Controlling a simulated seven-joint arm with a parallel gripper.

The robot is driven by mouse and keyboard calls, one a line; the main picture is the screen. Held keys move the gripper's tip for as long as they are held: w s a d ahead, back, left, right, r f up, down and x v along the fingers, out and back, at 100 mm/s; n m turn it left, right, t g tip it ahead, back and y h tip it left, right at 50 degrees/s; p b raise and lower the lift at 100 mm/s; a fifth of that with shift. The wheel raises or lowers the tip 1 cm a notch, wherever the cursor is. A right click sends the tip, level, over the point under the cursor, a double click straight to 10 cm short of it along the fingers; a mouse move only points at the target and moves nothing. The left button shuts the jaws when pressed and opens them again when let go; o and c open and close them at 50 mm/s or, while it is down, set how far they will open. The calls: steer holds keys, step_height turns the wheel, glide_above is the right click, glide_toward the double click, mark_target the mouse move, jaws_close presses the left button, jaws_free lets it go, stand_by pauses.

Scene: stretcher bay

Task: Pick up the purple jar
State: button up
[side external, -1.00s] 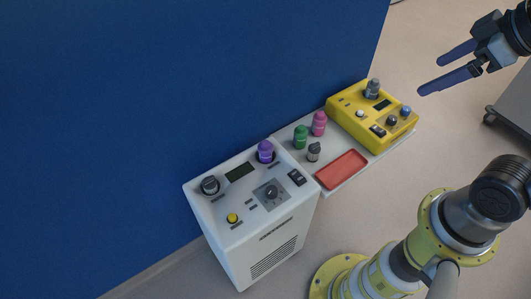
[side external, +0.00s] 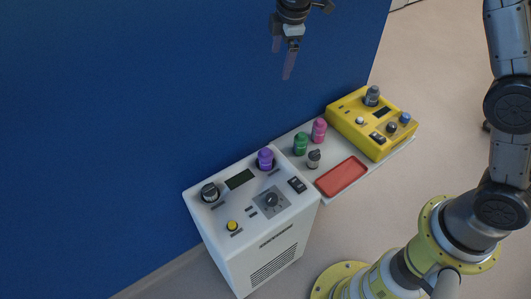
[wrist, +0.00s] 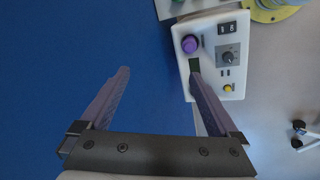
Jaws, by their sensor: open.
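The purple jar (side external: 265,158) stands upright on the back edge of the top of a white machine (side external: 262,252). In the wrist view the purple jar (wrist: 190,44) shows from above, beyond my fingertips and a little right of the left-right middle. My gripper (side external: 282,60) is open and empty, high above the machine and the jar in the side view. In the wrist view its two fingers (wrist: 158,72) are spread wide, and the right one overlaps the machine's panel. Nothing touches the jar.
A grey shelf beside the machine holds a green jar (side external: 300,143), a pink jar (side external: 319,130), a small grey-topped jar (side external: 314,158) and a red tray (side external: 342,176). A yellow device (side external: 372,122) stands at its far end. A blue wall (side external: 130,110) rises close behind.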

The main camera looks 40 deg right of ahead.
steer(key=w+a+f+n+g, duration=0.1)
steer(key=a+f, duration=0.1)
steer(key=f, duration=0.5)
steer(key=w+a+f+g, duration=0.1)
steer(key=w+a+f, duration=0.1)
steer(key=f, duration=0.5)
steer(key=g, duration=0.1)
glide_above(266, 155)
steer(key=w, duration=0.2)
steer(key=shift+n+h, duration=0.4)
step_height(266, 155, down, 8)
steer(key=shift+s+a+f, duration=0.1)
steer(key=shift+f, duration=0.05)
steer(key=f, duration=0.6)
steer(key=shift+s+d+f, duration=0.1)
steer(key=shift+d+f, duration=0.3)
steer(key=shift+s+d+f, duration=0.1)
steer(key=shift+d+f, duration=0.05)
steer(key=shift+f, duration=1.5)
steer(key=shift+s+d+f, duration=0.1)
steer(key=shift+f, duration=1.5)
steer(key=shift+c, duration=0.2)
steer(key=c, duration=1.4)
jaws_close()
steer(key=shift+r, duration=0.2)
